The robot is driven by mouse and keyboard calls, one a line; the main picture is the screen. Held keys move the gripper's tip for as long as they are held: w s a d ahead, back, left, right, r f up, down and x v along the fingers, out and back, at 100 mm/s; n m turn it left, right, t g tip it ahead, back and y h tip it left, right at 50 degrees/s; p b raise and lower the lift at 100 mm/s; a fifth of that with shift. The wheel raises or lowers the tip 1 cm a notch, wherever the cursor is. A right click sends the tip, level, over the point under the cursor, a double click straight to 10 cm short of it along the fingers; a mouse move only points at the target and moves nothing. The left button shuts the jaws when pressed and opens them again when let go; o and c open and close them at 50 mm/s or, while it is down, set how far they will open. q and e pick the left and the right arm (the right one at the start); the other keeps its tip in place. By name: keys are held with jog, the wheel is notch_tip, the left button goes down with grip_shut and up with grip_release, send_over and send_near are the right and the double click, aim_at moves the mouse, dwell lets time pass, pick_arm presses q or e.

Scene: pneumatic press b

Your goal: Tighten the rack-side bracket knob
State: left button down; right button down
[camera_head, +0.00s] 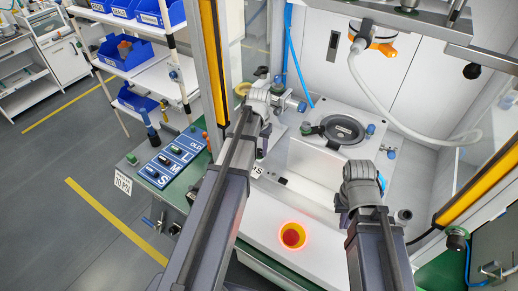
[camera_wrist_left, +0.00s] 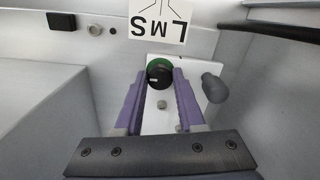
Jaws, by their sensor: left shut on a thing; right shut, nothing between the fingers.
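In the head view my left arm's wrist (camera_head: 258,98) stands over the left part of the press; the knob there is hidden or too small to tell.
A grey cylindrical post (camera_wrist_left: 214,88) is close to the right finger in the wrist view. An LMS label (camera_wrist_left: 159,22) lies beyond the knob. A lit red emergency button (camera_head: 292,235) sits between my arms. The rack (camera_head: 136,55) with blue bins stands at the left.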

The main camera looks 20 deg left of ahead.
aim_at(259, 152)
pick_arm(q)
jog(key=shift+w, duration=0.1)
jog(key=c, duration=0.5)
grip_release()
jog(key=shift+r, duration=0.1)
pick_arm(e)
jog(key=shift+r, duration=0.1)
pick_arm(q)
notch_tip(259, 152, up, 8)
jog(key=p, duration=0.7)
jog(key=shift+p, duration=0.4)
pick_arm(e)
notch_tip(259, 152, up, 8)
pick_arm(q)
jog(key=shift+f, duration=0.2)
pick_arm(e)
jog(key=shift+f, duration=0.2)
